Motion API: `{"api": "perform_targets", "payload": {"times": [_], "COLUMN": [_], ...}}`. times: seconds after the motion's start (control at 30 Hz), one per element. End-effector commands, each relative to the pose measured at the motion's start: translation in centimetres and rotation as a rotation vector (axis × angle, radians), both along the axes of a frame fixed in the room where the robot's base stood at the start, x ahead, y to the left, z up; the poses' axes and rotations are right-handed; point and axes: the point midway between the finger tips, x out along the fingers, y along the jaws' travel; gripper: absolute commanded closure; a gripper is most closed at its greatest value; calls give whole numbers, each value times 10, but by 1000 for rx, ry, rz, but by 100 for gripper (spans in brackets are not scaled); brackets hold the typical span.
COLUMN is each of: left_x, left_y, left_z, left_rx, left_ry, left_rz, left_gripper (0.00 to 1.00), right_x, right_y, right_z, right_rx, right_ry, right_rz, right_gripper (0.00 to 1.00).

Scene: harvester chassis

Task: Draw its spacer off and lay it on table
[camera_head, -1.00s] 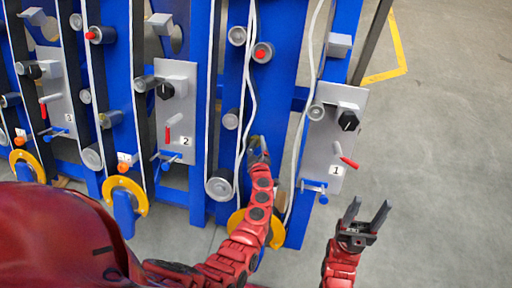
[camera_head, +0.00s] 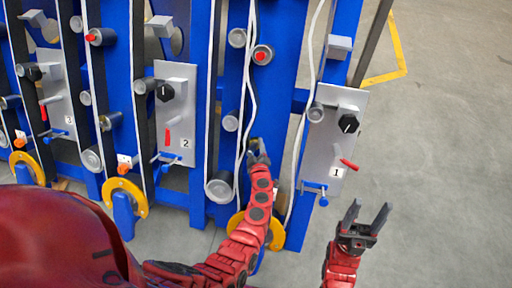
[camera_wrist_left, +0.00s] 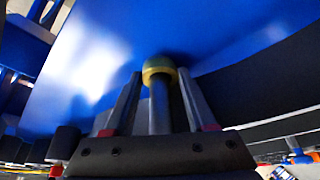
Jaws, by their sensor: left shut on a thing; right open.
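My left gripper (camera_head: 258,152) is at the blue frame left of panel 1 in the head view, just above a yellow ring guide. In the left wrist view, my left gripper (camera_wrist_left: 157,92) has its fingers on either side of a grey cylinder with a brass-coloured collar (camera_wrist_left: 159,68) at its far end, close to a blue plate. I take this piece to be the spacer; which part is gripped is hard to tell. My right gripper (camera_head: 364,222) is open and empty, over bare floor at the lower right. No table shows in these views.
Panel 1 (camera_head: 331,145) carries a black knob and a red lever, right of my left gripper. Panel 2 (camera_head: 175,115) is to the left. White belts and grey rollers run along the blue frame. A yellow ring guide (camera_head: 272,238) is below my left gripper. Floor at right is clear.

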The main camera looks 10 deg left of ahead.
Motion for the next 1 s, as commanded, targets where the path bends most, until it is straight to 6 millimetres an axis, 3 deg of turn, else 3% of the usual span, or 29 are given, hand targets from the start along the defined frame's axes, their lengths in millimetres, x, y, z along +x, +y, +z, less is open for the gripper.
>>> {"api": "perform_targets", "payload": {"times": [1.0], "left_x": [-50], "left_y": [0], "left_z": [29], "left_rx": [-1], "left_ry": [2], "left_rz": [1], "left_gripper": [100], "right_x": [0], "right_y": [0], "right_z": [46], "right_rx": [0], "right_ry": [0], "right_rz": [0], "right_gripper": [44]}}
